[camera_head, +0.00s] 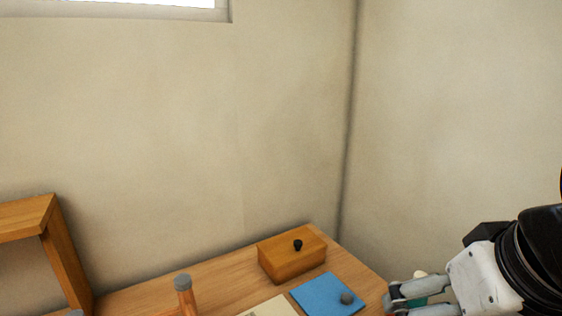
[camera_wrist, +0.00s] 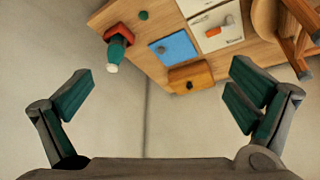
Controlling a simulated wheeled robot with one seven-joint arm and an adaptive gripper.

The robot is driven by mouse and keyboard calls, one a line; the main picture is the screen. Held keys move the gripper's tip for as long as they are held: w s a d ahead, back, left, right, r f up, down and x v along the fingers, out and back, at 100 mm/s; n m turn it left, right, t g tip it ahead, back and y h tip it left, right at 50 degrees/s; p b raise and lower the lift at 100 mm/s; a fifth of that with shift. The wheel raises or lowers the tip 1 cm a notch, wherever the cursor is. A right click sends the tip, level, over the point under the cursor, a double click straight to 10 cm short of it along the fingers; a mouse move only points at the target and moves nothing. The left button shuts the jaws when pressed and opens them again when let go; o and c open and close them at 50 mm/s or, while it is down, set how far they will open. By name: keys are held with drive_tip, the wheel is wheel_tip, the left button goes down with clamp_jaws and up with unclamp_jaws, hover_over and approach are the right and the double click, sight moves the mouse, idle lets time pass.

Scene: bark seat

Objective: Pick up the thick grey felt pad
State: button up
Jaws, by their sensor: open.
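A small round grey piece (camera_head: 347,297), perhaps the felt pad, lies on a blue square mat (camera_head: 312,291) at the table's right end. In the wrist view it is a small dark spot (camera_wrist: 161,49) on the blue mat (camera_wrist: 180,48); its thickness is hard to tell. Another grey piece (camera_head: 182,282) caps an upright wooden leg. My gripper (camera_head: 390,301) is at the lower right of the head view, right of the mat. In the wrist view my gripper (camera_wrist: 160,84) has its fingers spread wide with nothing between them.
A wooden box (camera_head: 292,255) with a black knob stands behind the mat. A green bottle with a white cap (camera_wrist: 115,54) stands in a red holder (camera_wrist: 119,33) near the table edge. White cards (camera_wrist: 216,28) and a wooden stool (camera_wrist: 285,22) lie beyond.

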drive_tip(key=c, duration=0.5)
drive_tip(key=shift+w, duration=0.35)
drive_tip(key=c, duration=0.5)
drive_tip(key=w+m, duration=0.1)
drive_tip(key=w, duration=0.3)
drive_tip(key=w+m+g, duration=0.1)
drive_tip(key=w, duration=0.3)
drive_tip(key=shift+w+g, duration=0.3)
drive_tip(key=shift+w, duration=0.1)
drive_tip(key=shift+c, duration=0.9)
drive_tip(key=m+g, duration=0.4)
drive_tip(key=m, duration=0.3)
hover_over(347, 296)
wheel_tip(347, 296, down, 21)
drive_tip(key=f, duration=0.7)
drive_tip(key=shift+s+d, duration=0.1)
drive_tip(key=shift+s, duration=0.3)
drive_tip(key=shift+w+f+p, duration=0.15)
drive_tip(key=shift+f+p, duration=0.2)
drive_tip(key=shift+f, duration=1.2)
drive_tip(key=shift+w+f+p, duration=0.15)
drive_tip(key=shift+f+p, duration=0.2)
drive_tip(key=shift+f, duration=1.2)
